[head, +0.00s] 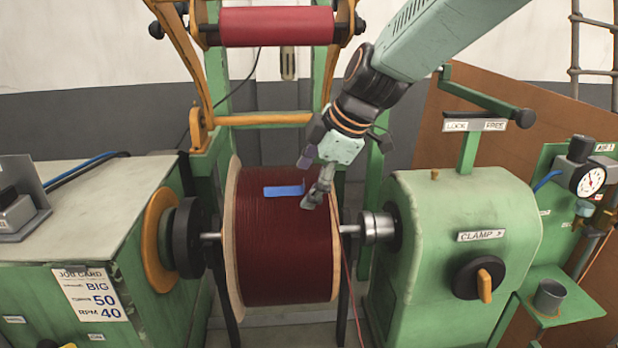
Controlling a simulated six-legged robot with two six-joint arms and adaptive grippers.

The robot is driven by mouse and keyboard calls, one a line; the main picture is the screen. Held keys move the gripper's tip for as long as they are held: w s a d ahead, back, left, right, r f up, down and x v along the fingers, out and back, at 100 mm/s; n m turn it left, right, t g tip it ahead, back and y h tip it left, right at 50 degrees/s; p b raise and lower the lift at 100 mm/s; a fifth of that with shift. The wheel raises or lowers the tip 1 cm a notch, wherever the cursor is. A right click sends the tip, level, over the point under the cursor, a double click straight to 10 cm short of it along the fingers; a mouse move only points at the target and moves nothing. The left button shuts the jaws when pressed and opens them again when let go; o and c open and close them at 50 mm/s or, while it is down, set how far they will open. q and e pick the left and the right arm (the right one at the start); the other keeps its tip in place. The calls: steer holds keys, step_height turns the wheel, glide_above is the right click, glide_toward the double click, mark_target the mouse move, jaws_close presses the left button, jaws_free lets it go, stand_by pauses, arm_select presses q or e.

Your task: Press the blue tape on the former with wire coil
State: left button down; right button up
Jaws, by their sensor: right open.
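The former with its dark red wire coil (280,250) is mounted on a shaft between the two green machine housings. A short strip of blue tape (284,191) lies on the upper front of the coil, and its right end looks raised. My right gripper (309,182) reaches down from the upper right and is open. Its fingers are at the right end of the tape, one above it and one just to its right. I cannot tell whether a finger touches the coil. My left gripper is not in view.
A red wire spool (277,26) hangs above on an orange frame. The right housing (470,245) carries a clamp knob and a lock lever (485,95). A pressure gauge (590,180) is at far right. The left housing (90,200) bears a job card (91,294).

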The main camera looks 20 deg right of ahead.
steer(key=shift+r, duration=0.15)
steer(key=shift+r+p, duration=1.7)
steer(key=shift+r, duration=0.65)
steer(key=shift+f, duration=0.15)
